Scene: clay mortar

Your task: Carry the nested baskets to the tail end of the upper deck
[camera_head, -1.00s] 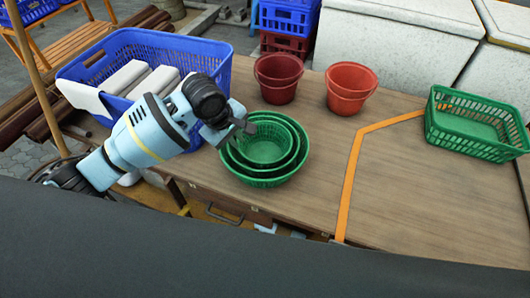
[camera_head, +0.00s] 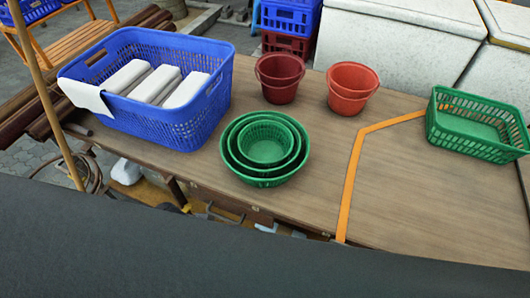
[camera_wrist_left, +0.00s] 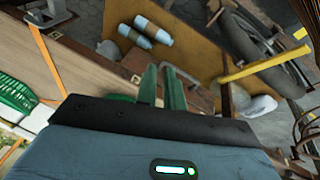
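The nested green baskets (camera_head: 264,173), several round bowls one inside another, stand upright on the wooden deck (camera_head: 240,97) near its front edge in the head view. Part of a green basket (camera_wrist_left: 14,94) shows at the left edge of the left wrist view. My left gripper (camera_wrist_left: 162,72) is out of the head view. In the wrist view its two fingers lie close together with a narrow gap, nothing visible between them, over the space in front of the deck, apart from the baskets. How far it is open is unclear. My right gripper is not in view.
A blue crate (camera_head: 208,123) with white blocks stands left of the baskets. A dark red bucket (camera_head: 279,80) and an orange-red bucket (camera_head: 352,90) stand behind. A green rectangular basket (camera_head: 470,135) is at the right. An orange line (camera_head: 351,185) crosses the otherwise clear deck.

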